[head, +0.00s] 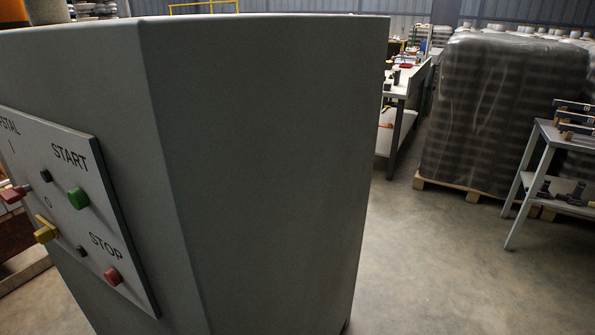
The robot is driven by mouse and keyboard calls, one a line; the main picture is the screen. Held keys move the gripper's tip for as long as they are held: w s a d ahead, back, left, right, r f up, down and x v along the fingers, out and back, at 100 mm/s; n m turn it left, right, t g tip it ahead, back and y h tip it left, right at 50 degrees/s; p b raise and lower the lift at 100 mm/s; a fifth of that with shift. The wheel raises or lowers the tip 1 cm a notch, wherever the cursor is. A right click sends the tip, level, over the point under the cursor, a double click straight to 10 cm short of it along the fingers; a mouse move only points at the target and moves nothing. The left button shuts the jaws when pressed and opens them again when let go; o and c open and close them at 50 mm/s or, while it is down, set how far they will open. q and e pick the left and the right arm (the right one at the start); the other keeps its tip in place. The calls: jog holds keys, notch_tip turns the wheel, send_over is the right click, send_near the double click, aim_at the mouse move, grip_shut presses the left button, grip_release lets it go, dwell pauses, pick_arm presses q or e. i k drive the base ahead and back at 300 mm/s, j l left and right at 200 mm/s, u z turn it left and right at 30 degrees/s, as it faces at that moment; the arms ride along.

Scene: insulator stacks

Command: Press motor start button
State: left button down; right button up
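A grey control panel (128,210) is fixed to the left face of a large grey cabinet (270,150) in the head view. The green button (78,198) sits on the panel below the word START. A red button (113,276) sits lower, below the word STOP. The panel's left part is cut off by the picture edge. Neither of my grippers shows.
The cabinet fills the left and middle of the view. A wrapped pallet stack (500,110) stands at the back right. A small metal table (552,135) is at the right edge, and a workbench (396,82) stands behind. Open concrete floor (440,270) lies right of the cabinet.

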aim_at(77, 197)
jog(key=j+u, duration=0.1)
jog(key=u, duration=1)
